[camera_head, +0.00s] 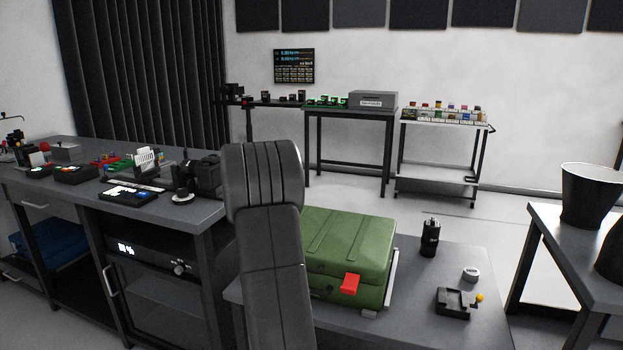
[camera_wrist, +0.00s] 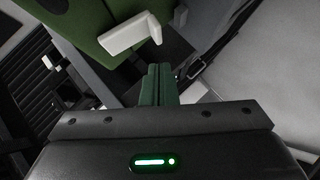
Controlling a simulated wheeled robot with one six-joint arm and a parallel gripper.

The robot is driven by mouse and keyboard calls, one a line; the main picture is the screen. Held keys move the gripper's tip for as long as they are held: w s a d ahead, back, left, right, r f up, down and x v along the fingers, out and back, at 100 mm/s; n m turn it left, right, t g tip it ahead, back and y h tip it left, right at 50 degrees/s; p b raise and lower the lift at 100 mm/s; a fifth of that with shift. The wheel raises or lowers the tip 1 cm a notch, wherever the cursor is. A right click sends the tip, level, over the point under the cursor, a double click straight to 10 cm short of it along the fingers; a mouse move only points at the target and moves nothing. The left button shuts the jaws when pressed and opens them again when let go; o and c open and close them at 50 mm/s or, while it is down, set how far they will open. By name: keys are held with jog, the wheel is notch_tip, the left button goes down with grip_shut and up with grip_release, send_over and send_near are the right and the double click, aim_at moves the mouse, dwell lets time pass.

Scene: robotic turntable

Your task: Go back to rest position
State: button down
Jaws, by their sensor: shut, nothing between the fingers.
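My gripper (camera_wrist: 159,70) shows in the wrist view with its two fingers together and nothing between them. The wide dark gripper body with a lit green light lies below them. A white angled piece (camera_wrist: 128,35) is just beyond the fingertips, near a green surface (camera_wrist: 88,22); I cannot tell the gap. In the head view my dark arm (camera_head: 270,225) rises in the middle of the picture and my gripper is hidden. A green case (camera_head: 350,248) with a red latch (camera_head: 350,284) stands to the right of the arm, partly covered by it.
The grey table (camera_head: 415,325) carries a black cylinder (camera_head: 430,238), a small ring (camera_head: 470,274) and a black device with a yellow knob (camera_head: 455,302). A cluttered workbench (camera_head: 60,196) is at left. Another table (camera_head: 575,235) with dark vessels is at right. Floor is open behind.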

jog(key=shift+r+m+g+p, duration=0.9)
jog(key=shift+r+g+p, duration=0.5)
jog(key=shift+p, duration=6.15)
jog(key=shift+d+r+g+p, duration=0.1)
jog(key=shift+r+g+p, duration=0.25)
jog(key=shift+p, duration=1.4)
